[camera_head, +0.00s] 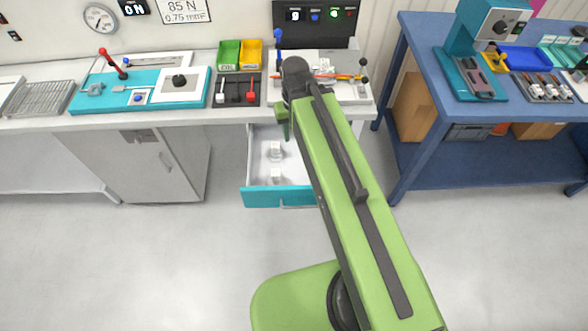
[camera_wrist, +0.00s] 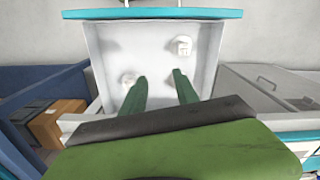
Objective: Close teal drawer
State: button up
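The teal-fronted drawer (camera_head: 262,197) stands pulled out below the white bench, left of my arm. Its inside is white and holds small white objects (camera_head: 276,151). In the wrist view its teal front edge (camera_wrist: 150,14) runs across the top, with the drawer's white floor below it. My gripper (camera_wrist: 159,76) shows two dark green fingers spread apart with nothing between them. They appear over the drawer's inside, away from its teal front. In the head view my arm hides the drawer's right side and most of the gripper.
The white bench (camera_head: 150,122) above carries a teal panel with levers (camera_head: 140,90), green and yellow bins and a fixture. A grey cabinet (camera_head: 155,165) stands left of the drawer. A blue table (camera_head: 440,125) with cardboard boxes beneath is on the right. The floor before the drawer is clear.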

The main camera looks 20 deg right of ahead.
aim_at(298, 192)
jog(key=i, duration=0.25)
jog(key=z, duration=0.65)
jog(key=k, duration=1.7)
jog(key=u, duration=1.95)
jog(key=i, duration=0.5)
jog(key=z, duration=0.05)
